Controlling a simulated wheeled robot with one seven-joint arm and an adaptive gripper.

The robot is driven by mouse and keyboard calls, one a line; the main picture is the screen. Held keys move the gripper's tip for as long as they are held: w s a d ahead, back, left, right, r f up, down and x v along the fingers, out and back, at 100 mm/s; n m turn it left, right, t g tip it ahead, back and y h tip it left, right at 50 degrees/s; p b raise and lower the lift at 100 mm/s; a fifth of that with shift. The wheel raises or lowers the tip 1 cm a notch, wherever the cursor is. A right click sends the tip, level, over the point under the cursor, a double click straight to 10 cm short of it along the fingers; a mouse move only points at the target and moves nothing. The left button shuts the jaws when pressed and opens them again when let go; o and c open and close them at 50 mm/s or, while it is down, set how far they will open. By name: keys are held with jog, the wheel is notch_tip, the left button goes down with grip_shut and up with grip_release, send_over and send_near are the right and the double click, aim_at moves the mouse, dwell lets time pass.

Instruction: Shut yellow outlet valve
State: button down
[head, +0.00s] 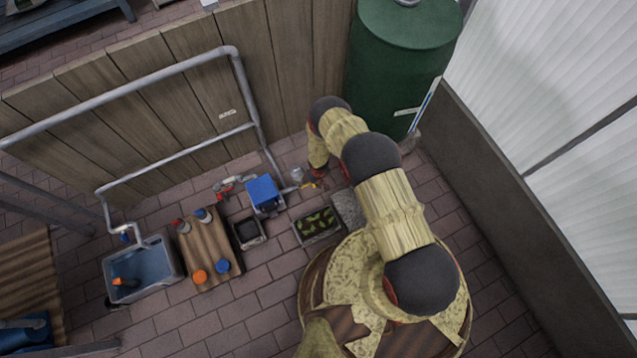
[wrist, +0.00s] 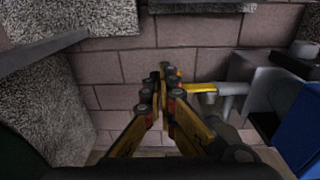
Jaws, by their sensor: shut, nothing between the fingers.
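The yellow outlet valve handle (wrist: 200,88) shows in the wrist view as a short yellow lever on a grey pipe fitting (wrist: 229,92). It lies just right of my fingertips, pointing toward them. In the head view the yellow handle (head: 309,185) is a small spot near the foot of the wooden fence, partly hard to make out beside my arm. My gripper (wrist: 163,82) is shut and empty, with its fingertips together left of the handle. I cannot tell whether the right finger touches the handle. In the head view my gripper (head: 318,174) is mostly hidden under my arm.
A blue box (head: 263,192) stands left of the valve. A green tank (head: 392,75) stands behind, right of the wooden fence (head: 190,95). A wooden board with orange and blue knobs (head: 208,245) and a water basin (head: 145,268) are further left.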

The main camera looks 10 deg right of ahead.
jog(key=shift+a+r, duration=0.1)
jog(key=shift+a, duration=0.05)
jog(key=shift+s+a+r+p, duration=0.2)
jog(key=shift+a+r+p, duration=0.15)
jog(key=shift+a, duration=0.2)
jog(key=d+r+p, duration=0.5)
jog(key=r, duration=0.7)
jog(key=shift+w+d+r, duration=0.25)
jog(key=shift+w+d, duration=0.05)
jog(key=shift+d, duration=0.1)
